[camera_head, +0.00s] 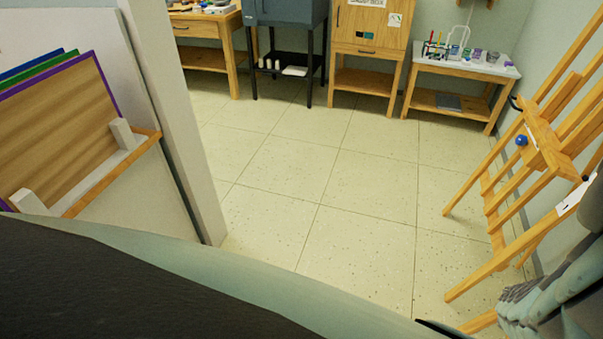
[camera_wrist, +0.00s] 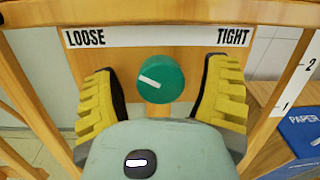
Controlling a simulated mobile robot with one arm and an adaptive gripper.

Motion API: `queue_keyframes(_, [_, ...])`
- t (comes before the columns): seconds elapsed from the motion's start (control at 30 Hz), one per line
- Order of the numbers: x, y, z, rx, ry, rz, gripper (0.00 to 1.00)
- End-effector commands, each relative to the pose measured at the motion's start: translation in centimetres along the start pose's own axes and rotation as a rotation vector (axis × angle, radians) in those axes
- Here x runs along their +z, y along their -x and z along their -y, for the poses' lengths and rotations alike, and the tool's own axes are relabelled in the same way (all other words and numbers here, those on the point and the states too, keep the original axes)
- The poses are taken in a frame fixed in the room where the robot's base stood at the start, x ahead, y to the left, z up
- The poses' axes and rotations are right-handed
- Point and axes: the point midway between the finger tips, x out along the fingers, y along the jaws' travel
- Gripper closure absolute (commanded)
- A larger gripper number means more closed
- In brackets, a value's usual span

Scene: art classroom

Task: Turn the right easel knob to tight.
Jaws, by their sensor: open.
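A round green knob (camera_wrist: 161,79) sits on a wooden easel board in the wrist view. A white label strip (camera_wrist: 155,37) above it reads LOOSE at the left and TIGHT at the right. The knob's white pointer mark lies on its left side and slants up toward LOOSE. My gripper (camera_wrist: 165,74) is open, with one yellow ribbed finger on each side of the knob and a visible gap at both sides. The easel (camera_head: 540,150) stands at the right in the head view, with a blue knob (camera_head: 521,140) on it. The green knob is not visible there.
A blue box marked PAPER (camera_wrist: 303,135) is at the right in the wrist view. In the head view, a low table (camera_head: 462,66) with art supplies stands behind the easel. A white panel edge (camera_head: 178,120) is at the left. The middle floor is clear.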

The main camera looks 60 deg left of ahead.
Motion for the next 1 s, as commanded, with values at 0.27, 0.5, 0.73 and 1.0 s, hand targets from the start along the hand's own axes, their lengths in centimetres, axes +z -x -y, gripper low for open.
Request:
queue_keyframes(0.27, [-0.02,0.02,0.03,-0.001,0.0,-0.001,0.42])
queue_keyframes(0.5, [-0.02,0.04,0.0,0.0,0.0,-0.001,0.66])
queue_keyframes(0.73, [-0.02,0.04,-0.01,0.0,0.0,-0.001,0.9])
queue_keyframes(1.0, [0.0,0.06,-0.08,-0.001,-0.018,0.0,0.96])
